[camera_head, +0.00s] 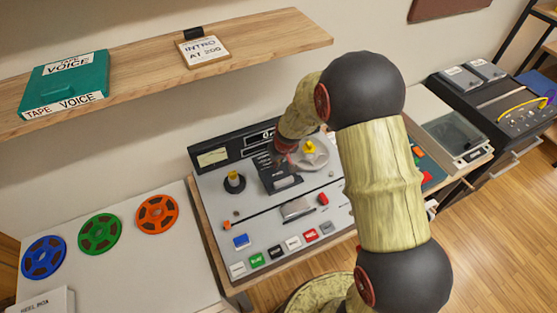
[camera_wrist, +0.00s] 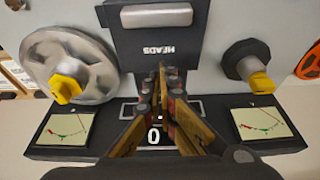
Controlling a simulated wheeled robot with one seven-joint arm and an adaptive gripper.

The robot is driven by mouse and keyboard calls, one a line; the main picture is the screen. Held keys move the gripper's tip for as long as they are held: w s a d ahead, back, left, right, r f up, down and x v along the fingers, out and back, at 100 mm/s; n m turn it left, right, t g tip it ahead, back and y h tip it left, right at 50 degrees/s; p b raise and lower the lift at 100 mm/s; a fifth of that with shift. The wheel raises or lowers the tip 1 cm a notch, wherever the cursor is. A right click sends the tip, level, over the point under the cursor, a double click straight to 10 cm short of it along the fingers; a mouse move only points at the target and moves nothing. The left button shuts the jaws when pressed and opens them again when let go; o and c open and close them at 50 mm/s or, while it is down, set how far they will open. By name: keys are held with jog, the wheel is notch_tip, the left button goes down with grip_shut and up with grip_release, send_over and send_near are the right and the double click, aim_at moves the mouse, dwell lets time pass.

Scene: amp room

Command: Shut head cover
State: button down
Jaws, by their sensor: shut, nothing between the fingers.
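The head cover (camera_wrist: 152,45) is a dark block marked HEADS with a pale bar (camera_wrist: 157,16) on it in the wrist view. In the camera_head view the cover (camera_head: 277,178) is a dark panel between the two reel spindles of the tape machine (camera_head: 215,205). How far it is swung open is hard to tell. My gripper (camera_wrist: 162,70) is shut and empty, its fingertips over the HEADS end of the cover. Whether they touch it is unclear. In the camera_head view my gripper (camera_head: 284,150) is partly hidden above the back of the panel.
A metal reel (camera_wrist: 70,55) sits on one spindle; the other spindle (camera_wrist: 248,65) is bare. Two meters and a counter line the machine's back. Blue, green and orange reels (camera_head: 157,215) lie on the left table. A shelf (camera_head: 130,75) with a teal box (camera_head: 65,84) runs above.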

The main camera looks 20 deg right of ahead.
aim_at(279, 176)
jog(key=x, duration=0.2)
jog(key=shift+f, duration=0.4)
jog(key=shift+s+f+b, duration=0.15)
jog(key=shift+b, duration=0.15)
jog(key=shift+s+d, duration=0.15)
jog(key=shift+s, duration=0.7)
jog(key=shift+s+d, duration=0.15)
jog(key=shift+s, duration=0.75)
jog(key=shift+s+b, duration=0.1)
jog(key=shift+b, duration=0.25)
jog(key=s+b, duration=0.1)
jog(key=s, duration=0.2)
jog(key=s+d+b, duration=0.1)
jog(key=s+b, duration=0.1)
jog(key=s, duration=0.2)
jog(key=s+d+b, duration=0.1)
jog(key=s+b, duration=0.1)
jog(key=s, duration=0.2)
jog(key=shift+s, duration=0.4)
